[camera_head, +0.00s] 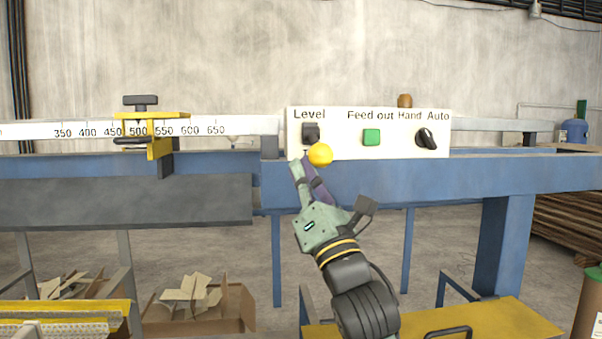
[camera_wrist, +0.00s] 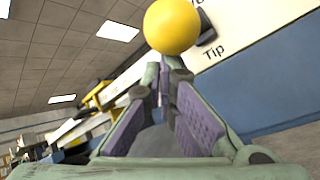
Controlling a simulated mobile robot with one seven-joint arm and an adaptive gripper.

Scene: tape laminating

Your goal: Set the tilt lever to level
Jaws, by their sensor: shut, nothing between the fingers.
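The tilt lever has a yellow ball knob (camera_head: 320,154) in front of a dark mount (camera_head: 311,132) on the white control panel (camera_head: 345,147), under the word "Level". In the wrist view the knob (camera_wrist: 172,26) is large, just beyond my fingertips, with the word "Tip" on the panel to its right. My gripper (camera_head: 301,162) is shut and empty, with its fingertips at the lower left of the knob. I cannot tell whether the fingertips touch the knob. The lever's shaft is mostly hidden behind the knob.
A green "Feed out" button (camera_head: 371,137) and a black Hand/Auto switch (camera_head: 427,138) sit to the right on the same panel. A blue beam (camera_head: 430,178) runs below the panel. A yellow stop clamp (camera_head: 152,130) sits on the ruler to the left.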

